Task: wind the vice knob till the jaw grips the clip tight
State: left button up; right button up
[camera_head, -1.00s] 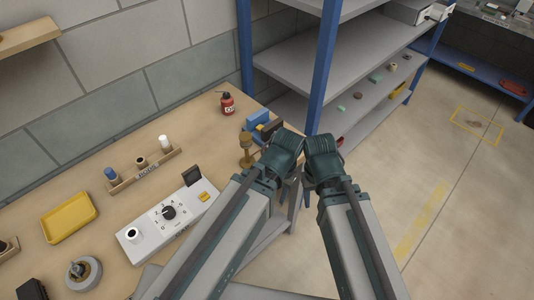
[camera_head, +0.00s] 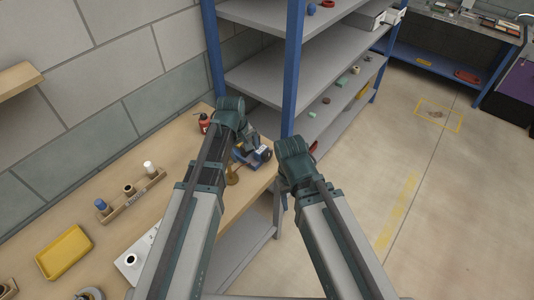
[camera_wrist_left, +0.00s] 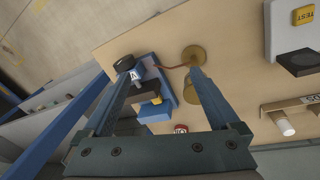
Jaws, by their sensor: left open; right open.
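The blue vice (camera_head: 243,157) stands at the right end of the bench, partly hidden by my left arm. In the left wrist view the vice (camera_wrist_left: 152,112) lies below and between my fingers, with its round black knob (camera_wrist_left: 125,63) at the left fingertip. I cannot tell whether finger and knob touch. A small yellow piece (camera_wrist_left: 157,100), perhaps the clip, shows at the dark jaw; its fit is unclear. My left gripper (camera_wrist_left: 161,73) is open and empty over the vice. My right gripper (camera_head: 296,172) is off the bench's right edge; its fingers are hidden.
A brass stand (camera_wrist_left: 193,56) is close beside the vice, by the right fingertip, with a thin reddish strand between them. A red bottle (camera_head: 204,122) stands behind. A rack (camera_head: 262,76) rises beyond the bench. A yellow tray (camera_head: 64,252) lies at left.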

aim_at(267, 153)
pick_arm(q)
jog(key=w+d+n, duration=0.4)
jog(key=w+d, duration=0.1)
jog(key=w, duration=0.1)
jog(key=shift+w+r+h, duration=0.15)
jog(key=shift+w+h, duration=0.2)
jog(key=shift+h, duration=0.05)
jog(key=b+x, duration=1.3)
jog(key=x, duration=0.1)
jog(key=shift+w+r, duration=0.1)
jog(key=shift+w, duration=0.15)
jog(key=c, duration=1.4)
